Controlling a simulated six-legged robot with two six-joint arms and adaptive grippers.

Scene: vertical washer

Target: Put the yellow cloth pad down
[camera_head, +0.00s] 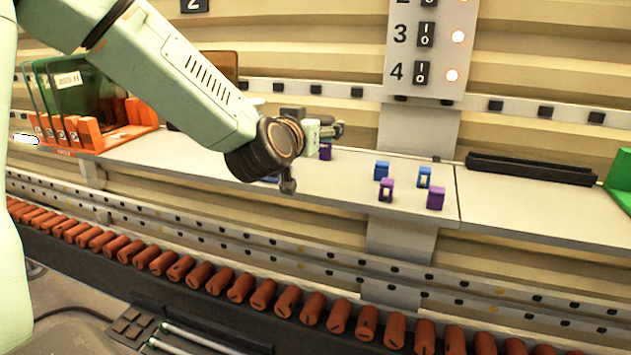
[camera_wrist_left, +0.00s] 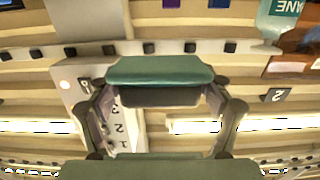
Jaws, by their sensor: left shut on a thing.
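My left gripper (camera_head: 322,130) reaches in over the back of the shelf. In the left wrist view its two jointed fingers (camera_wrist_left: 160,100) stand either side of a teal-green block (camera_wrist_left: 160,72) with a dark underside, which spans between the fingertips. The gripper is shut on this block. No yellow cloth shows in either view, and I cannot tell whether the block belongs to the yellow cloth pad. In the head view the wrist and fingers partly hide the held thing. My right gripper is not in view.
An orange rack (camera_head: 125,135) stands left, a black tray (camera_head: 530,169) right. Orange rollers (camera_head: 262,294) run in front. A numbered switch panel (camera_head: 430,50) hangs behind.

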